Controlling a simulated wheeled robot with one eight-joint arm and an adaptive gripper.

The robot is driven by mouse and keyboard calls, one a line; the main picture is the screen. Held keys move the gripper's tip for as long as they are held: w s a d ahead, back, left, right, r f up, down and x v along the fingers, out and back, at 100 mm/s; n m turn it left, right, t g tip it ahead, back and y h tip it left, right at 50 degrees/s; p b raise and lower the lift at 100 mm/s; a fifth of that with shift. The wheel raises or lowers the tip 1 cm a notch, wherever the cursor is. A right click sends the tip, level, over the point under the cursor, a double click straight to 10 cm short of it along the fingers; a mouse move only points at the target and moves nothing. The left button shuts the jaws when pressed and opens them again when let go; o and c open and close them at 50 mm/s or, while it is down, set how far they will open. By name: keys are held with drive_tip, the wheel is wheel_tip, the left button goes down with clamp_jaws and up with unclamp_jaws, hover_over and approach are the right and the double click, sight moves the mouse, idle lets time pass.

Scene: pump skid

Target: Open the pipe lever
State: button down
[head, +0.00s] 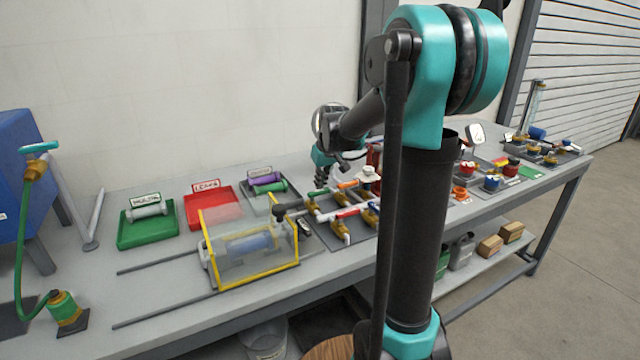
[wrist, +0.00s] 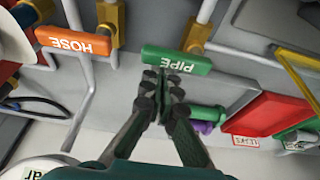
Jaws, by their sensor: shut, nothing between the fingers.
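The pipe lever (wrist: 177,60) is a green bar marked PIPE, upside down in the wrist view, lying crosswise on a brass valve (wrist: 198,38). In the head view a green handle (head: 318,192) shows on the pipework below my wrist. My gripper (wrist: 164,82) is shut and empty. Its dark fingertips are at the lever's near edge, around the middle of the bar; whether they touch it I cannot tell. In the head view the fingers are too small to make out clearly. An orange lever marked HOSE (wrist: 72,41) is to the left in the wrist view.
Grey pipes run around both levers. A red tray (head: 213,222), a green tray (head: 133,237) and a clear yellow-edged guard (head: 250,283) stand left of the pipework. More valves and parts crowd the bench to the right.

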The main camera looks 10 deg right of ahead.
sight(323, 190)
drive_tip(key=shift+s+d+m, duration=0.1)
drive_tip(key=shift+s+m, duration=0.1)
drive_tip(key=shift+m, duration=0.4)
drive_tip(key=m, duration=0.1)
drive_tip(key=m+h, duration=0.1)
drive_tip(key=shift+s+d+m, duration=0.2)
drive_tip(key=shift+s+m, duration=0.1)
drive_tip(key=shift+s, duration=0.1)
drive_tip(key=m, duration=0.1)
drive_tip(key=s+m+h, duration=0.1)
drive_tip(key=m, duration=0.2)
drive_tip(key=shift+s+d+m+h, duration=0.15)
drive_tip(key=shift+s+m+h, duration=0.15)
drive_tip(key=shift+h, duration=0.1)
drive_tip(key=m, duration=0.1)
drive_tip(key=s+m, duration=0.1)
drive_tip(key=shift+m+g+h, duration=0.3)
drive_tip(key=shift+h, duration=0.1)
drive_tip(key=m, duration=0.2)
drive_tip(key=s+m+g, duration=0.1)
drive_tip(key=m, duration=0.1)
drive_tip(key=shift+s+a+h, duration=0.1)
drive_tip(key=shift+a+h, duration=0.2)
drive_tip(key=shift+h, duration=0.1)
drive_tip(key=shift+a, duration=0.1)
drive_tip(key=shift+w+a, duration=0.45)
drive_tip(key=shift+w, duration=0.2)
